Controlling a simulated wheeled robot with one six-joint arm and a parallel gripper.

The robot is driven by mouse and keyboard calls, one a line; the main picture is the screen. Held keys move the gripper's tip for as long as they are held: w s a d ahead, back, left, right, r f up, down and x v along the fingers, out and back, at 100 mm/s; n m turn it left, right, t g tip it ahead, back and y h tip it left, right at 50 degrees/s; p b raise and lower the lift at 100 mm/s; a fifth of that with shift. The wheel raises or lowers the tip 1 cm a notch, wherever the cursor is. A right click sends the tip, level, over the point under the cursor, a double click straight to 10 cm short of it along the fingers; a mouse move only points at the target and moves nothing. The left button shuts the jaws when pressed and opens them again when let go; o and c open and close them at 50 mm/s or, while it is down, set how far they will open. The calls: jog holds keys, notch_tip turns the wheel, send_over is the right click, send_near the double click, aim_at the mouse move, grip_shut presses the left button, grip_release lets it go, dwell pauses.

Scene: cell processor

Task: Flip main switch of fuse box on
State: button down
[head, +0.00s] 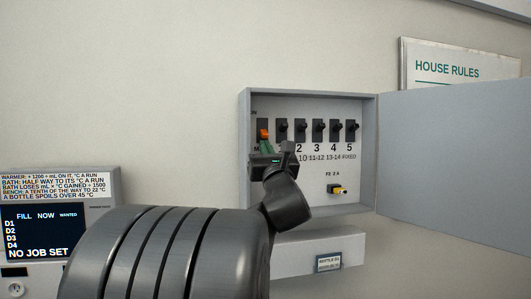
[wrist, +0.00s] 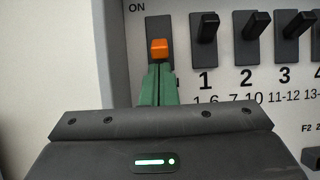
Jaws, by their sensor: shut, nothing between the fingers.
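The fuse box (head: 243,140) hangs open on the wall, its door (head: 450,145) swung out to the right. The main switch has an orange lever (wrist: 160,48) at the left end of the switch row, and the lever also shows in the head view (head: 264,133). "ON" is printed at its upper left in the wrist view. My gripper (wrist: 158,70) is shut and empty, its green fingertips just below the orange lever. I cannot tell whether they touch it. The lower part of the main switch is hidden behind the fingers.
Several black numbered switches (head: 318,130) stand in a row to the right. A yellow-and-black fuse part (head: 337,190) sits lower in the box. A grey ledge (head: 300,253) is below, a display unit (head: 45,220) at left, and a House Rules sign (head: 450,70) behind the door.

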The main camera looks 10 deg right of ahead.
aim_at(265, 134)
jog(key=shift+s+r+b, duration=0.3)
jog(key=shift+r+b, duration=0.05)
jog(key=shift+b, duration=0.15)
dwell(0.5)
jog(key=shift+s+r+g, duration=0.1)
jog(key=shift+r+g, duration=0.05)
jog(key=shift+g, duration=0.25)
jog(key=shift+s+d+r+g+p, duration=0.1)
jog(key=shift+s+r+g+p, duration=0.2)
jog(key=shift+g+p, duration=0.45)
jog(key=shift+s+r+g+p, duration=0.1)
jog(key=shift+r+g+p, duration=0.3)
jog(key=shift+p, duration=0.5)
jog(key=shift+s+r+p, duration=0.15)
jog(key=shift+r+p, duration=0.15)
jog(key=shift+r, duration=0.1)
jog(key=shift+f, duration=0.1)
